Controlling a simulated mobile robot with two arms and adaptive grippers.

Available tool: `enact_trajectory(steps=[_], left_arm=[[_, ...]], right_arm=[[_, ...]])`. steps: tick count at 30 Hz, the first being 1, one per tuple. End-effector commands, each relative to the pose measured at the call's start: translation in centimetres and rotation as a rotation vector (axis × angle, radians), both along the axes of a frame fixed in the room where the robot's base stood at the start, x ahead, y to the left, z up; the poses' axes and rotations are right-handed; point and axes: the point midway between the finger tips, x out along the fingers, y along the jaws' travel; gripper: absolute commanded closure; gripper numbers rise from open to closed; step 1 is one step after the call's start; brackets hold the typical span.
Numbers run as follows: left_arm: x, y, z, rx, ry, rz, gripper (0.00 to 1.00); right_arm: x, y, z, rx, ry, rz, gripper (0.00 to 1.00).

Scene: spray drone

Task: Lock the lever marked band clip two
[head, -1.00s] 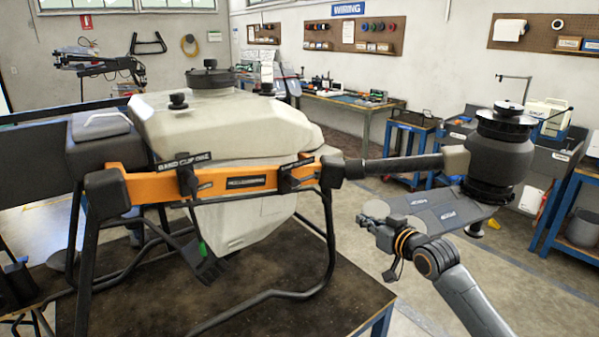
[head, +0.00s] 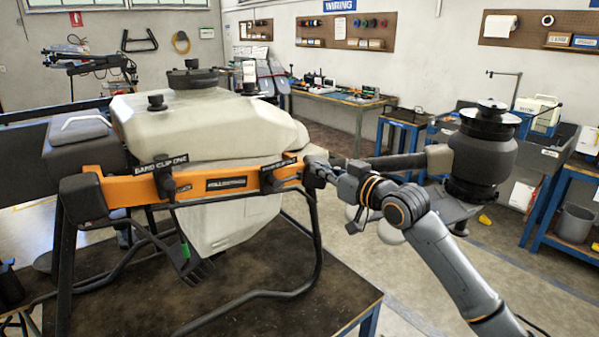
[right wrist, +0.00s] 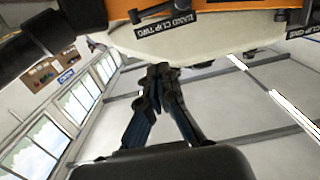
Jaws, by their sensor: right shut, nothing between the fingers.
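The lever marked band clip two (head: 272,181) is a dark clip on the right part of the orange arm bar (head: 228,184) of the drone. Its label (right wrist: 168,25) reads clearly in the right wrist view, beside a dark lever part at the upper middle. My right gripper (head: 316,168) is just right of this clip in the head view, near the bar's dark end joint. In the right wrist view its fingers (right wrist: 160,72) are shut and empty, below the label. Contact with the clip cannot be told. My left gripper is not in view.
Band clip one (head: 163,183) is farther left on the same bar. The drone's pale tank (head: 205,125) is behind the bar. A black motor pod (head: 483,155) is on the right. The dark stand table (head: 270,315) is below.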

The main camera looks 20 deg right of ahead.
Motion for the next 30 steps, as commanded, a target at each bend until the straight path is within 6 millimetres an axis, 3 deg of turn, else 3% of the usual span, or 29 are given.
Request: enact_trajectory(steps=[12,18,30], left_arm=[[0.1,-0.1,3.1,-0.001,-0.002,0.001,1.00],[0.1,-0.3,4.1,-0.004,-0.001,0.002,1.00],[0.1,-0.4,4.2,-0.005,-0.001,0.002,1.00]], right_arm=[[7.1,2.6,-0.1,0.003,0.002,0.001,1.00],[7.3,2.7,-3.2,0.001,0.004,0.001,1.00],[7.5,2.7,-4.3,0.001,0.000,0.000,1.00]])
